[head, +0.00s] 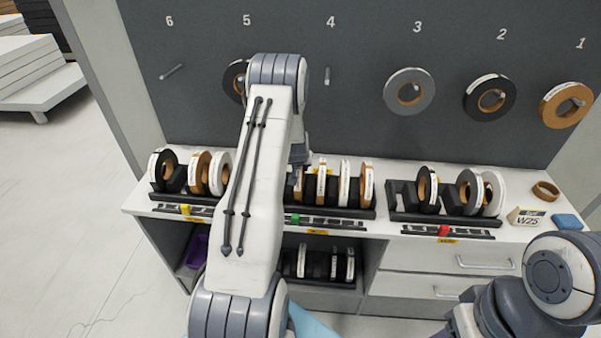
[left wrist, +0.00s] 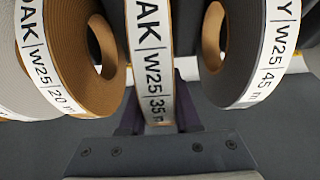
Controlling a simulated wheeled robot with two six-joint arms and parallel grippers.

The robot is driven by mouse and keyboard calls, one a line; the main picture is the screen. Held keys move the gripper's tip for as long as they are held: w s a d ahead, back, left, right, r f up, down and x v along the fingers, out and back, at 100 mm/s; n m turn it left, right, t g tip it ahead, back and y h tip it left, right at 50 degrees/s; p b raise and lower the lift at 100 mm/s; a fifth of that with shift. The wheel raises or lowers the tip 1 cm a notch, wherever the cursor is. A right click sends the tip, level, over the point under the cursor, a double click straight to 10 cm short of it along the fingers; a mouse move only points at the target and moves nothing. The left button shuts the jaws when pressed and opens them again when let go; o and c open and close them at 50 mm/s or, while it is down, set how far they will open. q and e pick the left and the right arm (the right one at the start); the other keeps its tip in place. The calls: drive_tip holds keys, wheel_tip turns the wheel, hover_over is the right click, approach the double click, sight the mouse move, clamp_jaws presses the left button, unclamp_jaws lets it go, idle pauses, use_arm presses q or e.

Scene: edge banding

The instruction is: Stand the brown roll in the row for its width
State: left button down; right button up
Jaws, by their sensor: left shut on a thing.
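In the left wrist view a brown roll labelled OAK W25 35 (left wrist: 157,70) stands upright between my left gripper's fingers (left wrist: 158,115), which are shut on it. A brown OAK W25 20 m roll (left wrist: 65,50) is to its left and a grey W25 45 m roll (left wrist: 245,60) to its right. In the head view my left arm reaches to the middle rack (head: 340,213); its gripper is mostly hidden behind the arm. Brown rolls (head: 297,184) show there, but I cannot tell which is held. My right gripper is out of view.
A left rack (head: 180,207) and a right rack (head: 440,219) hold several rolls. Rolls hang on the numbered wall (head: 350,130). My right arm fills the lower right.

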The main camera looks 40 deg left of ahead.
use_arm(q)
drive_tip(key=shift+f, duration=0.2)
drive_tip(key=shift+f+b, duration=0.4)
drive_tip(key=shift+f, duration=0.05)
drive_tip(key=c, duration=0.6)
unclamp_jaws()
drive_tip(key=shift+r, duration=0.1)
drive_tip(key=shift+r, duration=0.1)
